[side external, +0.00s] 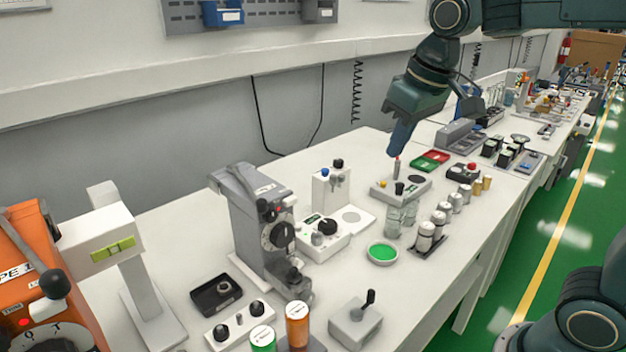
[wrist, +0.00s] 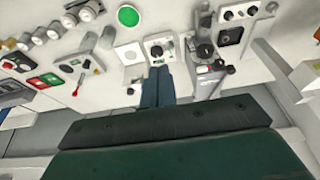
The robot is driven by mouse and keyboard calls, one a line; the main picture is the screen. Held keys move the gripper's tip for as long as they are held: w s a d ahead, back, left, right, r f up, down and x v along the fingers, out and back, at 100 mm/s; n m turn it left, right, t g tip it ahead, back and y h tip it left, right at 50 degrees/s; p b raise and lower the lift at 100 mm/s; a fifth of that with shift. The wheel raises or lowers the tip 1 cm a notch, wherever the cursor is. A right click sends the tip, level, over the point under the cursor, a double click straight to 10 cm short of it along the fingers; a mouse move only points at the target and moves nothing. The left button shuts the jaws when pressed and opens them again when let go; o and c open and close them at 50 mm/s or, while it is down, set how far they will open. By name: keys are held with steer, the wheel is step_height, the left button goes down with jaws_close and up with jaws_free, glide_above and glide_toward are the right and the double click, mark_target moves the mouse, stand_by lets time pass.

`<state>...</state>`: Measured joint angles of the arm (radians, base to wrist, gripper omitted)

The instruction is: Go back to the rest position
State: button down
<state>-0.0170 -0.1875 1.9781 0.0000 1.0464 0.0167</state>
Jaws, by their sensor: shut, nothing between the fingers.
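My gripper (side external: 400,139) is shut and empty in the side external view. It points down above the white bench (side external: 165,235), near a small grey box with a red-tipped lever (side external: 397,168). I cannot tell whether the fingertips touch anything there. In the wrist view the two blue fingers (wrist: 158,88) lie side by side, with a white device with a black knob (wrist: 157,47) beyond their tips.
A grey machine with a dial (side external: 262,225) stands mid-bench. A green-filled dish (side external: 382,253), clear jars (side external: 393,222) and a row of white-capped vials (side external: 425,236) stand nearby. An orange machine (side external: 35,270) is at the left. The wall is behind.

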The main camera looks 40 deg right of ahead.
steer(key=s+f+t, duration=0.1)
steer(key=s+f, duration=0.1)
steer(key=s, duration=0.5)
steer(key=s+f+t, duration=0.1)
steer(key=s+f, duration=0.2)
steer(key=s, duration=0.5)
steer(key=shift+s+d, duration=0.2)
steer(key=shift+d, duration=0.1)
